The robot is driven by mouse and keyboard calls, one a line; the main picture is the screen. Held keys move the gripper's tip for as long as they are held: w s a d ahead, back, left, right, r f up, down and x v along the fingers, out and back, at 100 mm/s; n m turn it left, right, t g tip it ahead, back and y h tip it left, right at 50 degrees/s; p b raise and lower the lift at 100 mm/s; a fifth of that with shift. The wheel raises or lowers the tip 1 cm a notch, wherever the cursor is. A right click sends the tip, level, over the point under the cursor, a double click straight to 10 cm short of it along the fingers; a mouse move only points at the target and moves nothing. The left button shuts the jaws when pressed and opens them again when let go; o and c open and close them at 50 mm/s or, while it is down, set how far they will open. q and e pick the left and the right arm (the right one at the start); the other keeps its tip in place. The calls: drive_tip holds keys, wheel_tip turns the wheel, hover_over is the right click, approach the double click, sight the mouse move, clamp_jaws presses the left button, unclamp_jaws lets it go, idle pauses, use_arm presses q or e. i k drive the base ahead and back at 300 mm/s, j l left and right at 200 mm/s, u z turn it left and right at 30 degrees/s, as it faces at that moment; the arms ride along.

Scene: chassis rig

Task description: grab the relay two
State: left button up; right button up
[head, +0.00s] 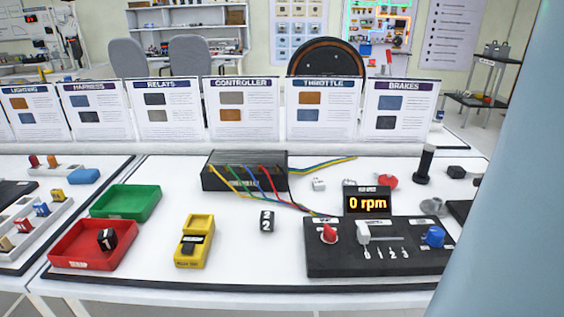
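The relay two (267,221) is a small black block with a white 2 on its front. It stands upright on the white table, in front of the black controller box (228,178) and right of a yellow meter-like device (195,241). Nothing touches it that I can see. Another black block marked 1, the relay one (106,239), lies tilted in the red tray (65,257). Neither of my grippers shows in the head view.
A green tray (125,202) sits behind the red one. Coloured wires run from the controller box to the right, behind relay two. A black control panel (380,262) with a "0 rpm" display (368,203) stands at the right. Table around relay two is clear in front.

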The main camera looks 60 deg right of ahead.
sight(267, 222)
drive_tip(key=z, duration=1.65)
